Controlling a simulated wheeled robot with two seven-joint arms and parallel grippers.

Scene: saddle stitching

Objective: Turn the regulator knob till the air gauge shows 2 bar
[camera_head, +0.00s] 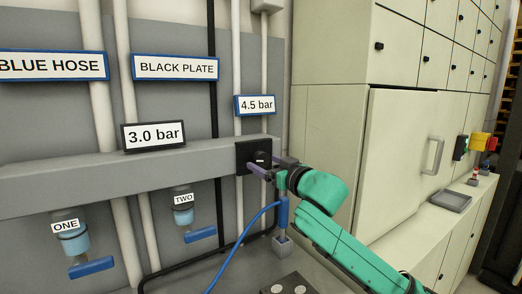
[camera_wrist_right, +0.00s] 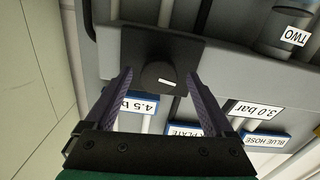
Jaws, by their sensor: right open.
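The regulator knob (camera_head: 261,157) is a round black knob with a white mark, on a black square plate at the right end of the grey beam. It also shows in the right wrist view (camera_wrist_right: 158,74), between and beyond my fingers. My right gripper (camera_head: 270,166) is open in front of the knob; in the right wrist view its purple fingers (camera_wrist_right: 159,74) stand to either side of it, with gaps. I cannot tell how deep they reach. A black-framed display (camera_head: 153,136) on the beam reads 3.0 bar. My left gripper is not in view.
A blue-framed sign (camera_head: 255,105) above the knob reads 4.5 bar. Bottles marked ONE (camera_head: 70,238) and TWO (camera_head: 183,208) hang under the beam (camera_head: 60,177). A blue hose (camera_head: 238,243) runs below the knob. Pale cabinets (camera_head: 330,140) stand to the right.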

